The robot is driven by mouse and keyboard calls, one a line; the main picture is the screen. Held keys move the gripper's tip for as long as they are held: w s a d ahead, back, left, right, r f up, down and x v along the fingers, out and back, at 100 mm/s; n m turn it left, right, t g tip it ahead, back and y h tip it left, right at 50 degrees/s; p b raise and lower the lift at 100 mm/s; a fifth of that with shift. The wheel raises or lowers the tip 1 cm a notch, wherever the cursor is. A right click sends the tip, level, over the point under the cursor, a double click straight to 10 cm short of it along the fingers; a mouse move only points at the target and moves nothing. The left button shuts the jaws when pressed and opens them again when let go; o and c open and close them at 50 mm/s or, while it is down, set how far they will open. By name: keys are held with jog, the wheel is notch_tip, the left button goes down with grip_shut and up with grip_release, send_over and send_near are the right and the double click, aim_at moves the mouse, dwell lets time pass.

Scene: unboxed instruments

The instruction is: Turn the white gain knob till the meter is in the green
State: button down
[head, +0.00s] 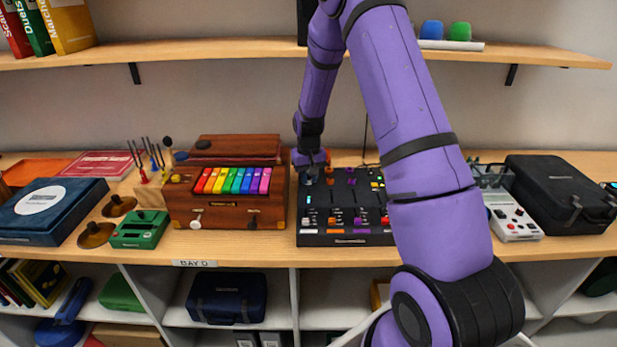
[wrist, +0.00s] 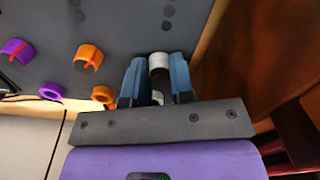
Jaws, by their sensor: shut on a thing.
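A black mixer panel (head: 345,238) with rows of coloured knobs and faders stands on the counter. My gripper (wrist: 157,72) comes down over the panel's far left part, where it also shows in the head view (head: 309,175). Its two blue fingers are shut on the white knob (wrist: 158,61), one on each side. The knob's lower part is partly hidden between them. A small lit light-blue bar (head: 308,198) shows on the panel's left side, and small yellow and green lights show at its far right. I cannot tell which is the meter or its reading.
Orange (wrist: 89,57) and purple (wrist: 17,51) knobs lie left of my fingers in the wrist view. A wooden box with rainbow keys (head: 235,181) stands close left of the panel. A white device (head: 511,216) and black case (head: 560,188) stand right.

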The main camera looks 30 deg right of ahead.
jog(key=c, duration=1)
grip_release()
notch_tip(320, 180, up, 11)
jog(key=shift+f, duration=0.1)
jog(key=s+a+r+n+t, duration=0.1)
jog(key=s+a+r, duration=0.4)
jog(key=r, duration=0.4)
jog(key=s+a+r+t, duration=0.1)
jog(key=s+a+r, duration=0.3)
jog(key=s+r, duration=0.45)
jog(key=s+a+r+t, duration=0.1)
jog(key=s+a+r, duration=0.1)
jog(key=s, duration=0.5)
jog(key=s+a+r+n+t, duration=0.1)
jog(key=s+a, duration=0.1)
jog(key=s, duration=0.5)
jog(key=s+a+r+n+t, duration=0.1)
jog(key=s+a+r, duration=0.1)
jog(key=s, duration=0.5)
jog(key=shift+a+r, duration=0.15)
jog(key=shift+r, duration=0.15)
